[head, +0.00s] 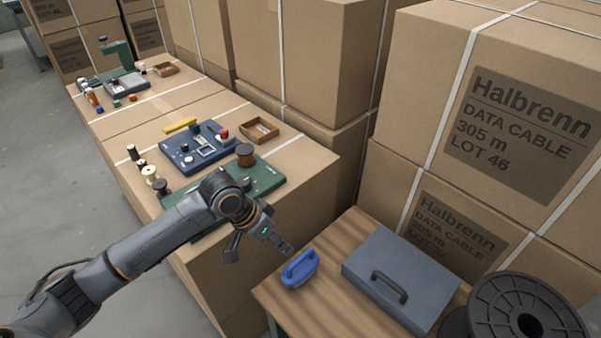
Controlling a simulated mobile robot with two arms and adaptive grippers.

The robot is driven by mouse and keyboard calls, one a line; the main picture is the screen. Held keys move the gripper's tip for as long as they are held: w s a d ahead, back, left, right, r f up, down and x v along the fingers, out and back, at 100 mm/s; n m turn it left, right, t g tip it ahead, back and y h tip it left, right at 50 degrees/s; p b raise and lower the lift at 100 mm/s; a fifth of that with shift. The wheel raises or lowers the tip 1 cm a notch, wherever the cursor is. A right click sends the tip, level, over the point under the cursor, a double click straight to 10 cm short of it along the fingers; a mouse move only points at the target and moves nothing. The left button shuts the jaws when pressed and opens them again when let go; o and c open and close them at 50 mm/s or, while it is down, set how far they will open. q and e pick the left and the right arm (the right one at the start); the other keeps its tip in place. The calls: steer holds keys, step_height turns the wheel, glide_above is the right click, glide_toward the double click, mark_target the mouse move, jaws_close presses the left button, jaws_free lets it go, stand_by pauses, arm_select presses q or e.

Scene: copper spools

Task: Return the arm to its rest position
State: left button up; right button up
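My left arm reaches in from the lower left, and its gripper (260,254) is over the gap between the carton bench and the wooden table. Its two fingers are spread apart with nothing seen between them. A copper-brown spool (245,154) sits on the green base (265,179) behind the wrist, and the arm hides part of that base. My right gripper is not in view.
The wooden table (268,291) holds a grey case (402,262). A large black reel (520,308) stands at the lower right. The carton bench carries a blue device (180,158), an open wooden box (260,130) and small spools. Stacked cartons (300,60) wall the back. Floor at left is clear.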

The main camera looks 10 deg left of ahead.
arm_select(q)
steer(key=s+d+f+t, duration=0.1)
steer(key=s+d+f, duration=0.1)
steer(key=s, duration=0.4)
steer(key=s+d+f, duration=0.2)
steer(key=s, duration=0.4)
steer(key=s+a+n+y, duration=0.4)
steer(key=s+a, duration=0.5)
steer(key=s, duration=0.2)
step_height(320, 180, down, 27)
steer(key=s+g, duration=0.1)
steer(key=s, duration=0.1)
steer(key=s+a+f+g+p, duration=0.1)
steer(key=s+a+f, duration=0.2)
steer(key=s+f, duration=1.1)
steer(key=shift+s+f+g, duration=0.3)
steer(key=shift+s+f, duration=0.05)
steer(key=shift+s, duration=0.85)
